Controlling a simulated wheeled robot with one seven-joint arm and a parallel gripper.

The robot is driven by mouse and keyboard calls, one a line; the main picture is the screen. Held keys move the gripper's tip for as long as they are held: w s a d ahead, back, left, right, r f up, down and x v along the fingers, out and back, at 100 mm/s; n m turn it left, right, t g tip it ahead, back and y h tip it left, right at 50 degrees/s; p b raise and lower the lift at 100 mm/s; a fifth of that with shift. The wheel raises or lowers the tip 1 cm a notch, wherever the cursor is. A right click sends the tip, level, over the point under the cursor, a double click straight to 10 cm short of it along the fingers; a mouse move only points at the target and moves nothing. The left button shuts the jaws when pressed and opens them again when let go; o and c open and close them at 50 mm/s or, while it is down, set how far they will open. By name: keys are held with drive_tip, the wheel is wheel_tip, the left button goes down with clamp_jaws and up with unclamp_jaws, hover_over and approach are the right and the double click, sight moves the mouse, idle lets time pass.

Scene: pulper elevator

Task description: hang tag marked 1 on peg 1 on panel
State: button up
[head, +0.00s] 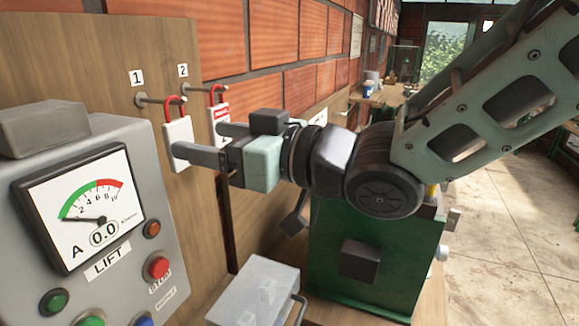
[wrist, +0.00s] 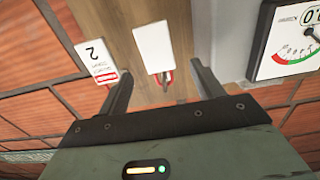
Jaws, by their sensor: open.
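A white tag (head: 178,142) with a red loop hangs at the outer end of peg 1 (head: 152,100), under the label 1 (head: 136,77) on the wooden panel (head: 120,45). The loop appears to be around the peg. In the wrist view the tag (wrist: 154,46) shows a blank face; I see no number on it. My gripper (head: 200,142) is open beside the tag, one finger overlapping its lower edge in the head view. In the wrist view my gripper (wrist: 160,70) has its fingers on either side of the tag and loop, apart from both.
A second tag (head: 219,113), marked 2 with red print in the wrist view (wrist: 97,60), hangs on peg 2 close by. A grey control box (head: 150,215) with a gauge (head: 80,205) stands left.

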drive_tip(key=b+v, duration=0.3)
drive_tip(key=v, duration=0.8)
drive_tip(key=w+d+f+m+h+b, duration=0.1)
drive_tip(key=d+f+m+h, duration=0.1)
drive_tip(key=d+f+h, duration=0.45)
drive_tip(key=w+d+f+m+h+b, duration=0.1)
drive_tip(key=f+m+h, duration=0.25)
drive_tip(key=f, duration=0.65)
drive_tip(key=s+d+f+g+h, duration=0.3)
drive_tip(key=s+f, duration=0.2)
drive_tip(key=s, duration=0.1)
drive_tip(key=s+d+f+g+h+b, duration=0.1)
drive_tip(key=s+d+f+g+h, duration=0.2)
drive_tip(key=s, duration=0.4)
drive_tip(key=shift+s+d+f+g, duration=0.2)
drive_tip(key=shift+d+f+g, duration=0.3)
drive_tip(key=shift+f, duration=0.5)
drive_tip(key=shift+a, duration=0.3)
